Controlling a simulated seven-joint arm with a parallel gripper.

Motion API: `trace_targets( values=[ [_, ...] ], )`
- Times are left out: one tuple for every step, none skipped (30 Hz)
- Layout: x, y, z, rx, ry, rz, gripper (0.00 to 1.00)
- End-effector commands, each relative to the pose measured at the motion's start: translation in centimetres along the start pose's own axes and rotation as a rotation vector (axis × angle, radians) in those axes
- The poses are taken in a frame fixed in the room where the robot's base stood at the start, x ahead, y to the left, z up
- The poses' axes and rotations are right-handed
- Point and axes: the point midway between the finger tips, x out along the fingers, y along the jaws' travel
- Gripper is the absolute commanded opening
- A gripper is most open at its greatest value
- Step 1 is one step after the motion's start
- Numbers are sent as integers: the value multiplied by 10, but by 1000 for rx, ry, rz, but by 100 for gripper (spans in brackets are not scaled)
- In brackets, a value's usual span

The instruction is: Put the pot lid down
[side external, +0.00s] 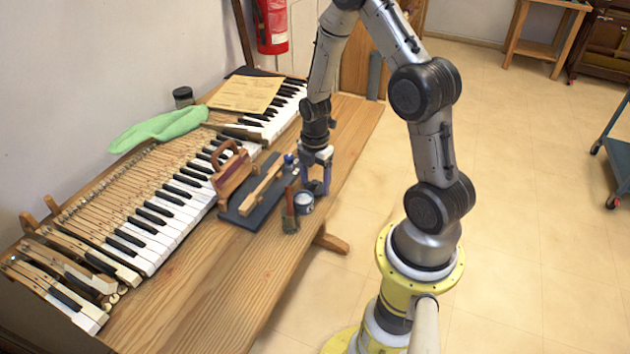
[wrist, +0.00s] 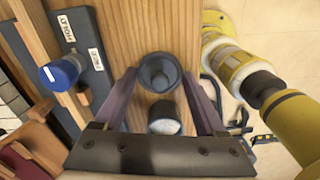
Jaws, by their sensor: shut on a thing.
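My gripper (wrist: 158,76) is shut on a dark round piece, which looks like the pot lid (wrist: 160,73), held between its fingertips in the wrist view. In the side view my gripper (side external: 318,187) points down near the bench's right edge, and the lid cannot be made out clearly there. A small pot (side external: 304,203) with a pale top stands close beside the fingers. A pale round top, likely the same pot's (wrist: 164,118), shows between the fingers in the wrist view. The gap between lid and bench is hard to judge.
A brown jar with a brush (side external: 290,217) stands left of the pot. A dark board (side external: 246,211) with wooden tools and a blue-capped bottle (wrist: 61,72) lie left of my gripper. Piano keys (side external: 165,220) run along the bench. Bare wood (side external: 230,285) is clear in front.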

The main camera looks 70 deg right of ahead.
Motion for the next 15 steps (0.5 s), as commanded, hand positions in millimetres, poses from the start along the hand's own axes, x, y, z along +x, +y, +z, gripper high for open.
trace_targets(
  values=[
    [0,0,0,0,0,0,21],
    [0,0,0,0,0,0,21],
    [0,0,0,0,0,0,21],
    [0,0,0,0,0,0,21],
    [0,0,0,0,0,0,21],
    [1,0,0,0,0,-1,21],
    [2,0,0,0,0,-1,21],
    [3,0,0,0,0,-1,21],
    [3,0,0,0,0,0,78],
    [3,0,0,0,0,0,84],
    [3,0,0,0,0,0,89],
    [3,0,0,0,0,0,96],
    [3,0,0,0,0,0,100],
    [3,0,0,0,0,0,100],
    [3,0,0,0,0,0,100]
  ],
)
